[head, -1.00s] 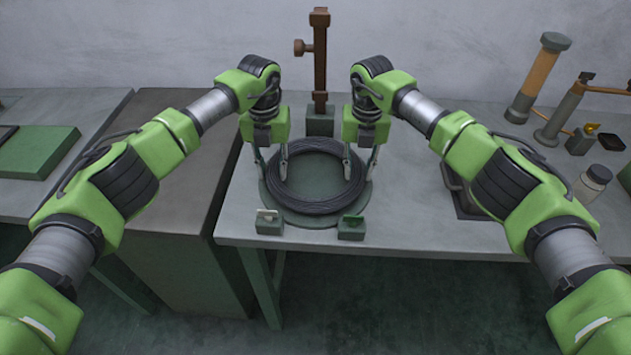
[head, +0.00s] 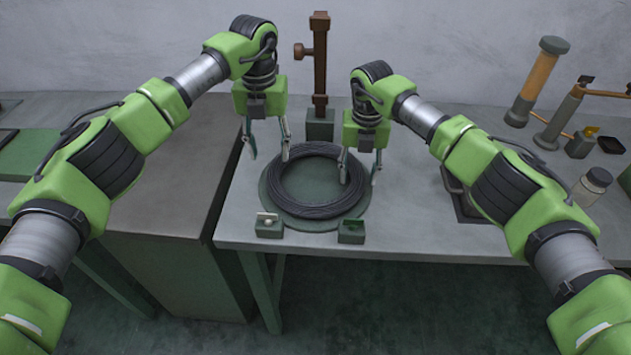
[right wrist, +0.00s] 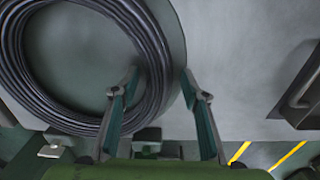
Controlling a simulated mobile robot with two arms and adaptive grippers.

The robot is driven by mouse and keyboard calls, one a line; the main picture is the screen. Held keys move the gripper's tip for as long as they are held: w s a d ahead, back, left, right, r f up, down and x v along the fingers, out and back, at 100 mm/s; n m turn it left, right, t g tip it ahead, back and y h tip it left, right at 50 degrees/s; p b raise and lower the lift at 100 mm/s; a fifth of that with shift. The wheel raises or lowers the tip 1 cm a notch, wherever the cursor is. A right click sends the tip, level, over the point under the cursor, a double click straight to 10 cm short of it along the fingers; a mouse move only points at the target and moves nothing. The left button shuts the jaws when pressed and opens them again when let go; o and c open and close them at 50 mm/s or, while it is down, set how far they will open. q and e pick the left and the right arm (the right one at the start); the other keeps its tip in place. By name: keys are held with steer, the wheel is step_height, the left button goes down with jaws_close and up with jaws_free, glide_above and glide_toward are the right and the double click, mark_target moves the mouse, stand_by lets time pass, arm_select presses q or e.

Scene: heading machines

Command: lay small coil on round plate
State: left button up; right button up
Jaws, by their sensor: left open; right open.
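The dark wire coil (head: 315,210) lies flat on the round green plate (head: 313,185), whose middle shows through the ring. In the right wrist view the coil (right wrist: 155,60) and the plate's outer rim (right wrist: 178,45) show close up. My left gripper (head: 266,153) is open and empty, raised above the coil's left back side. My right gripper (head: 359,180) is open at the coil's right side. In the right wrist view the right gripper (right wrist: 161,78) has its fingers spread on either side of the coil's strands; whether they touch it I cannot tell.
Two small green blocks (head: 269,226) (head: 351,230) stand at the plate's front edge. A brown post (head: 319,65) on a green base stands behind the plate. A jar (head: 592,185) and an orange cylinder (head: 539,80) are at the right. The table between is mostly clear.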

steer(key=shift+r, duration=0.2)
arm_select(q)
step_height(320, 180, up, 4)
steer(key=shift+f, duration=0.15)
arm_select(e)
step_height(320, 180, up, 12)
steer(key=shift+f, duration=0.2)
stand_by(0.4)
